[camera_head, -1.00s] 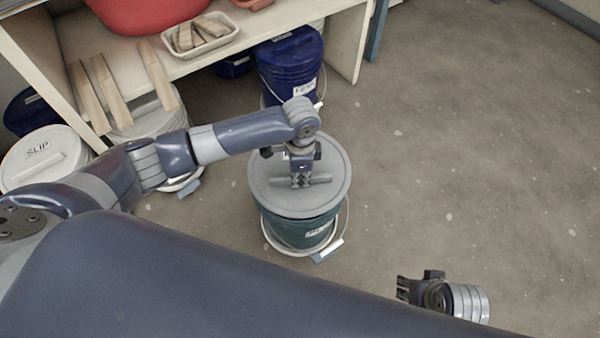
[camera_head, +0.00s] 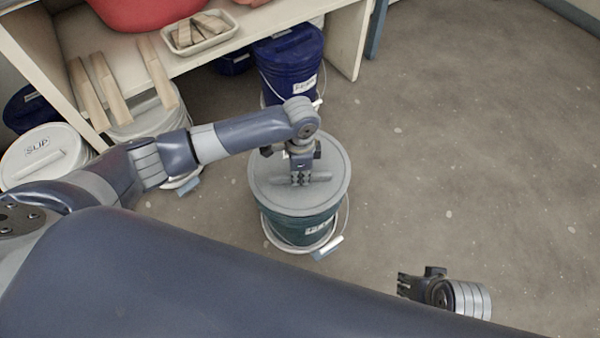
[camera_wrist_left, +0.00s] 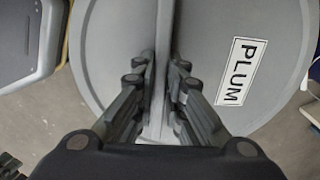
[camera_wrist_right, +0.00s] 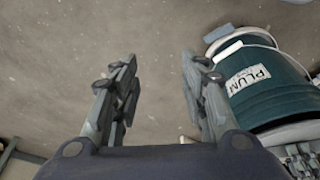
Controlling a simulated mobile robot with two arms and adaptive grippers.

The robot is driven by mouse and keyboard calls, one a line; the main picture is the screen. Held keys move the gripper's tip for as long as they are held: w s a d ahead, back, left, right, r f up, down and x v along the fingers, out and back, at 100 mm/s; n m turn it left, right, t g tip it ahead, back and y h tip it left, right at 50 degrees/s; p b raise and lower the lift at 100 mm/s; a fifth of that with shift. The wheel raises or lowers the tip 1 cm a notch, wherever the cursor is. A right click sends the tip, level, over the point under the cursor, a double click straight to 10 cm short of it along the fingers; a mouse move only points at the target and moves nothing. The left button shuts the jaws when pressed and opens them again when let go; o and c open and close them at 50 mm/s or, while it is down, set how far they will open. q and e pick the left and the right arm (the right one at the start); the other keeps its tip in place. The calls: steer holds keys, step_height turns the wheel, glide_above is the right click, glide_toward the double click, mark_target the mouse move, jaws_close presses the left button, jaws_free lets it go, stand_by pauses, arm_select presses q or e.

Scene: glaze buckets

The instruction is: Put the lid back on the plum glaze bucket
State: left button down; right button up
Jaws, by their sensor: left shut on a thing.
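The plum glaze bucket (camera_head: 300,228) is dark teal and stands upright on the floor in the middle of the head view. Its grey round lid (camera_head: 268,192) covers its top from above; whether the lid touches the rim all round I cannot tell. My left gripper (camera_head: 301,180) is shut on the lid's bar handle. The left wrist view shows the fingers on both sides of the handle (camera_wrist_left: 162,50), beside a PLUM label (camera_wrist_left: 241,72). My right gripper (camera_wrist_right: 157,85) is open and empty, right of the bucket. The right wrist view also shows the bucket's label (camera_wrist_right: 248,80).
A blue lidded bucket (camera_head: 290,70) stands behind, beside the shelf (camera_head: 345,45). A white SLIP bucket (camera_head: 40,160) stands at left. The shelf holds a tray of wood pieces (camera_head: 200,35) and wooden strips (camera_head: 112,90). Floor at right (camera_head: 480,150) is clear.

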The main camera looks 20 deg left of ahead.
steer(key=shift+s+f, duration=0.15)
steer(key=shift+f, duration=0.3)
steer(key=shift+w+f, duration=0.25)
steer(key=shift+w, duration=0.15)
steer(key=shift+a+f, duration=0.1)
steer(key=shift+f, duration=0.2)
arm_select(q)
steer(key=shift+p, duration=0.3)
arm_select(e)
steer(key=shift+s+f, duration=0.2)
steer(key=shift+f, duration=0.25)
steer(key=shift+f, duration=0.1)
steer(key=shift+s+f, duration=0.1)
steer(key=shift+f, duration=0.2)
